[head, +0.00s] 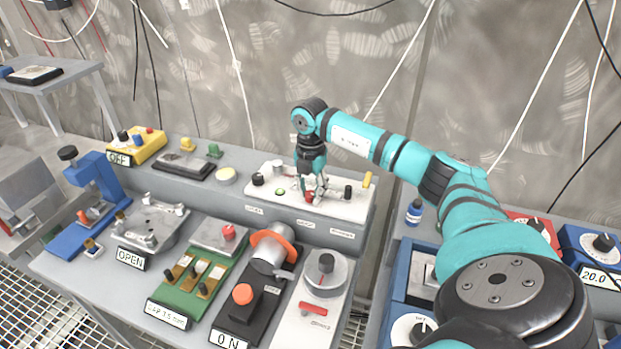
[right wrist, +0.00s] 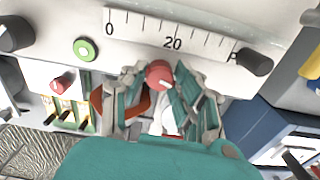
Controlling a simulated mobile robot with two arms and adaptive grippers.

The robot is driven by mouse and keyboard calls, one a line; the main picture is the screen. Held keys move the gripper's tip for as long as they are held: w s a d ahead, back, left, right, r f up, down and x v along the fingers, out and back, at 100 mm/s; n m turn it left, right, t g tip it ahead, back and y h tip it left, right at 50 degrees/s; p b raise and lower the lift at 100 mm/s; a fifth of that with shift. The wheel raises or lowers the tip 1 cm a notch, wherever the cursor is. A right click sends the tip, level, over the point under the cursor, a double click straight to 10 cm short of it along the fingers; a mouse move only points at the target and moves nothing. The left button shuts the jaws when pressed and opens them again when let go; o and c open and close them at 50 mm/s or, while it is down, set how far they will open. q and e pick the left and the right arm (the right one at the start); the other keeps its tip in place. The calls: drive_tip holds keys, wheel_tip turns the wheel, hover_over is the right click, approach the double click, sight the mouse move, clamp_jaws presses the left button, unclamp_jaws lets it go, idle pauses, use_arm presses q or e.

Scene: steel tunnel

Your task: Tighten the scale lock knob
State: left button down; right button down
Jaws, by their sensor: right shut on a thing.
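The red scale lock knob (right wrist: 159,74) has a pale pointer line and sits just below the printed scale (right wrist: 172,36) in the right wrist view. My right gripper (right wrist: 158,88) is shut on it, one finger on each side. In the head view the right gripper (head: 312,192) reaches down to the white panel (head: 340,209) on the raised back shelf, and the red knob (head: 309,197) shows only partly between its fingers. My left gripper is not in view.
Black knobs (head: 258,179) (right wrist: 254,61) and a green-ringed button (right wrist: 85,49) flank the knob on the panel. In front on the bench stand an orange-collared cylinder (head: 272,247), a green board (head: 196,284) and a grey dial (head: 325,272). A blue bottle (head: 414,212) stands to the right.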

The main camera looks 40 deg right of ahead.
sight(311, 193)
drive_tip(key=shift+m, duration=0.4)
drive_tip(key=c, duration=1)
unclamp_jaws()
drive_tip(key=shift+r, duration=0.1)
wheel_tip(311, 193, up, 12)
drive_tip(key=shift+f, duration=0.1)
